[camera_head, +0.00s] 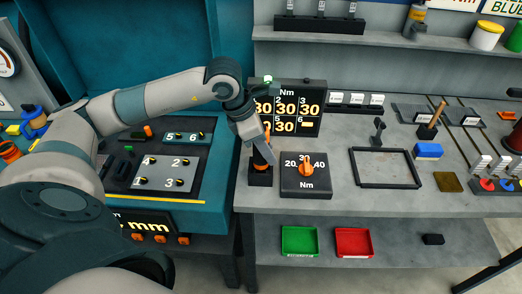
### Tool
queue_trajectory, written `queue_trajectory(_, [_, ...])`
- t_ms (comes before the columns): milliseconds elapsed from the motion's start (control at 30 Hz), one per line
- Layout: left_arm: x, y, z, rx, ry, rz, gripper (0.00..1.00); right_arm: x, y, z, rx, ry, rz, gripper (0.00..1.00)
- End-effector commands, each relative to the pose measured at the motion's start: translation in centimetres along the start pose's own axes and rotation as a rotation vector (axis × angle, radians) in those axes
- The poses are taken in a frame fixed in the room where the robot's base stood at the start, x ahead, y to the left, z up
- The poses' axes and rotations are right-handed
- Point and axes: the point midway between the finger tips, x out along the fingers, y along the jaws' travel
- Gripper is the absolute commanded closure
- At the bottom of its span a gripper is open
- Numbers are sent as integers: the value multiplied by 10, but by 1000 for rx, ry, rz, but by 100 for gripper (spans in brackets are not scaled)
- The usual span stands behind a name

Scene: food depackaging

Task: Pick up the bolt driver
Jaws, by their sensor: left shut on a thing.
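The bolt driver (264,156) is an orange and black tool that stands upright at the left end of the grey workbench. Its lower end is at a black holder (261,179); I cannot tell whether it is still seated in it. My left gripper (260,148) reaches down from above and is shut on the bolt driver. The gripper hides much of the tool's upper part. My right gripper is not in view.
A torque dial box (305,187) stands close to the right of the holder. A display panel (313,107) reading 30s is behind it. A black frame (386,184) lies further right. Green (299,255) and red (353,256) trays sit on the lower shelf.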

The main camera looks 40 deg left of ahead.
Motion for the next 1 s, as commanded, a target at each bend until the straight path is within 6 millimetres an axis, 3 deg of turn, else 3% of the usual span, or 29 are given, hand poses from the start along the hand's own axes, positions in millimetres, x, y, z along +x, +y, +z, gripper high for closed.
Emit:
queue_trajectory(467, [-11,1,6,1,-4,3,100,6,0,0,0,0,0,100])
queue_trajectory(1000, [-75,1,32,1,-5,4,100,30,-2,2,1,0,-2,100])
